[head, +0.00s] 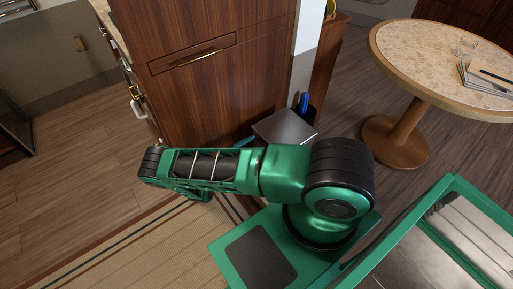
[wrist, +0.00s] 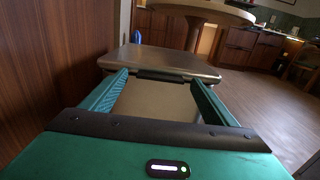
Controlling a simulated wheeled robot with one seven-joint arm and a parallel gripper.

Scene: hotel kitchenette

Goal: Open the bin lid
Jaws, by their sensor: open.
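The bin (head: 285,127) stands on the floor against the wooden cabinet, its flat grey lid looking shut; its lower part is hidden behind my arm in the head view. In the wrist view the lid (wrist: 165,59) lies flat just ahead, with a dark strip along its near edge. My gripper (wrist: 160,80) is open and empty, its two green fingers spread either side of the bin's pale near side, with the tips close to the lid's near edge. I cannot tell whether they touch it. In the head view my gripper is mostly hidden behind the arm.
A tall wooden cabinet (head: 205,85) stands close on the left of the bin. A blue object (head: 303,102) stands behind the bin. A round table (head: 430,60) with a glass and papers is to the right. Open wooden floor (wrist: 255,100) lies right of the bin.

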